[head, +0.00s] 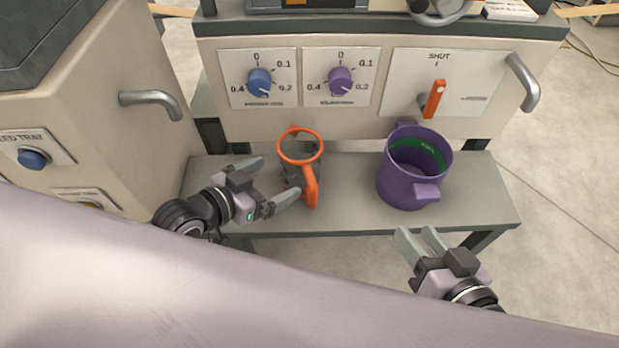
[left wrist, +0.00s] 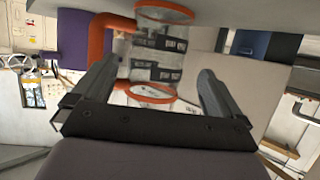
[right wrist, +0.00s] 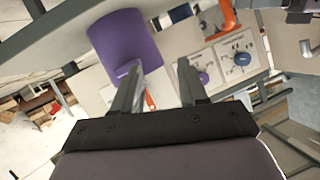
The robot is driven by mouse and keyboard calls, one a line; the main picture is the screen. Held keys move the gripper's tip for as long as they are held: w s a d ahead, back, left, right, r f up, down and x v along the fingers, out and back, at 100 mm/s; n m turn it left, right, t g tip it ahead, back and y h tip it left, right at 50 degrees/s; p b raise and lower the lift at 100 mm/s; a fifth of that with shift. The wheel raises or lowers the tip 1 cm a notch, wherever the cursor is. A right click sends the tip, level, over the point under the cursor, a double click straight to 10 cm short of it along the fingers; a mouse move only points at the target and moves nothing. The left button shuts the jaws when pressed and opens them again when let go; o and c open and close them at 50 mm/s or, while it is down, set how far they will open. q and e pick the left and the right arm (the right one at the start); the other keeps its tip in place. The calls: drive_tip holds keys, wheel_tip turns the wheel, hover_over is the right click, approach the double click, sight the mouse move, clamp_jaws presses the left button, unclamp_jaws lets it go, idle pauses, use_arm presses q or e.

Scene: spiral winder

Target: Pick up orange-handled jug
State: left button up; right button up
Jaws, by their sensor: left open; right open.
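The orange-handled jug (head: 312,187) stands upright on the grey shelf. It has a clear body, an orange rim and an orange handle facing toward me. My left gripper (head: 273,182) is open just left of the jug, its fingers pointing toward the jug. In the left wrist view the jug (left wrist: 157,68) lies ahead between the open fingers, its orange handle at the left; no contact shows. My right gripper (head: 419,238) is open and empty in front of the shelf, below the purple container (head: 408,188). In the right wrist view the container (right wrist: 127,42) is ahead of the fingers.
The shelf (head: 350,216) is bare between the jug and the purple container. Behind stands a panel with a blue dial (head: 259,80), a purple dial (head: 341,80) and an orange lever (head: 434,98). A beige cabinet with a handle (head: 150,101) is at the left.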

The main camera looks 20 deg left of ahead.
sight(285, 174)
use_arm(q)
drive_tip(key=shift+b+x, duration=1.75)
drive_tip(key=shift+x, duration=1.8)
drive_tip(key=shift+d+r, duration=0.15)
drive_tip(key=c, duration=0.8)
